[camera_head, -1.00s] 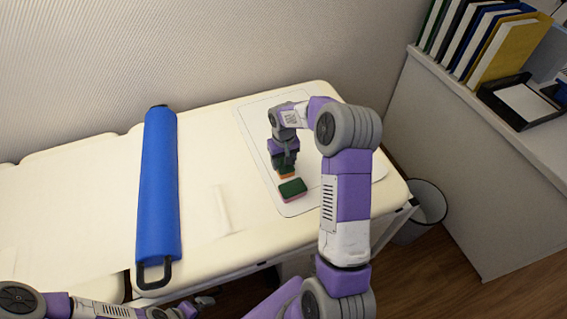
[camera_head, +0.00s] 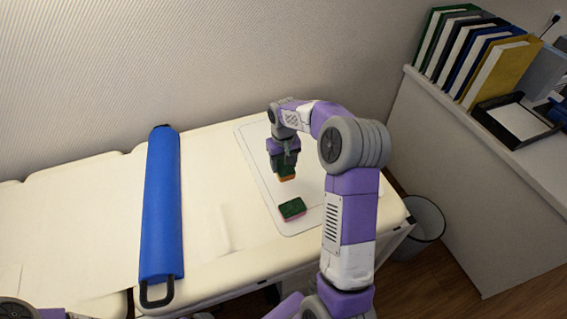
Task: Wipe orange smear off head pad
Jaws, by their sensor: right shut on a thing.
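The head pad (camera_head: 263,170) is a pale rounded sheet outlined on the right end of the cream couch (camera_head: 215,190). My right gripper (camera_head: 286,165) is over the pad, pointing down, shut on a sponge (camera_head: 287,174) with a green side and an orange side. I cannot tell whether this sponge touches the pad. A second sponge (camera_head: 292,208), dark green on top with a pinkish-red lower layer, lies on the pad nearer the front. I cannot make out an orange smear; part of the pad is hidden behind my right arm. My left gripper is not in view.
A long blue roll (camera_head: 161,210) with black end handles lies across the couch left of the pad. A wire waste bin (camera_head: 425,220) stands on the floor at right. Binders (camera_head: 470,50) and a black paper tray (camera_head: 515,122) sit on the cabinet.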

